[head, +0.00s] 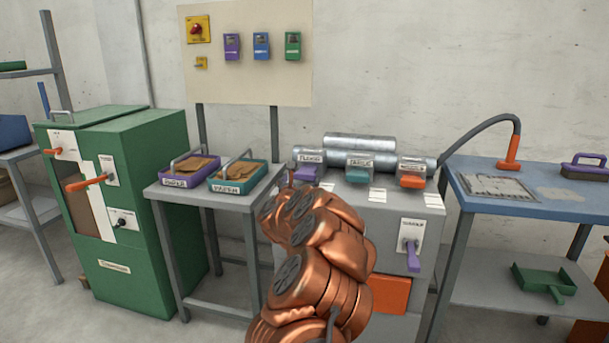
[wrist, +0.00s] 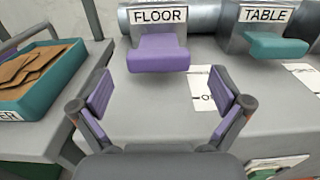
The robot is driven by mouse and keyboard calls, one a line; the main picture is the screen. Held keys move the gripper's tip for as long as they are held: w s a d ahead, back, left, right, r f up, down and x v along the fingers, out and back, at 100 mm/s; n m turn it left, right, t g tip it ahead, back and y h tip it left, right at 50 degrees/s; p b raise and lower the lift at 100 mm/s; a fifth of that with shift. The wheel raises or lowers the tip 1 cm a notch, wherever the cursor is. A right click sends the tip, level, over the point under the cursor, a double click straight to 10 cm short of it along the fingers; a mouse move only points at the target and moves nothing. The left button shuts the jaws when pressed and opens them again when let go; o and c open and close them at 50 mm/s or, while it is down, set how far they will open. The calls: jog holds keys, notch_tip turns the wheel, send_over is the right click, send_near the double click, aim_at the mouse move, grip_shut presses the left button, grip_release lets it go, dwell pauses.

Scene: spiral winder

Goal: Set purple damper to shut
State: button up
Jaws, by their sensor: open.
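The purple damper (wrist: 158,53) labelled FLOOR sticks out from its grey duct block at the back edge of the grey cabinet, in the wrist view. It also shows in the head view (head: 306,173), just behind my arm. My gripper (wrist: 160,95) is open and empty, its two purple-padded fingers spread left and right. It is in front of the purple damper and apart from it. In the head view my copper arm hides most of the gripper. A white card (wrist: 205,97) with partly hidden print lies by the right finger.
A teal damper (wrist: 275,46) labelled TABLE is to the right, with an orange one (head: 412,181) beyond it. A purple lever (head: 412,256) is on the cabinet front. A teal tray (wrist: 45,80) stands on the side table at left.

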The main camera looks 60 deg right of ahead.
aim_at(304, 174)
jog(key=x, duration=0.3)
jog(key=shift+w+d, duration=0.2)
jog(key=shift+d, duration=0.05)
jog(key=shift+w+d+r, duration=0.1)
jog(key=shift+w+d, duration=0.05)
jog(key=shift+d, duration=0.45)
jog(key=shift+w+d, duration=0.25)
jog(key=shift+d, duration=0.05)
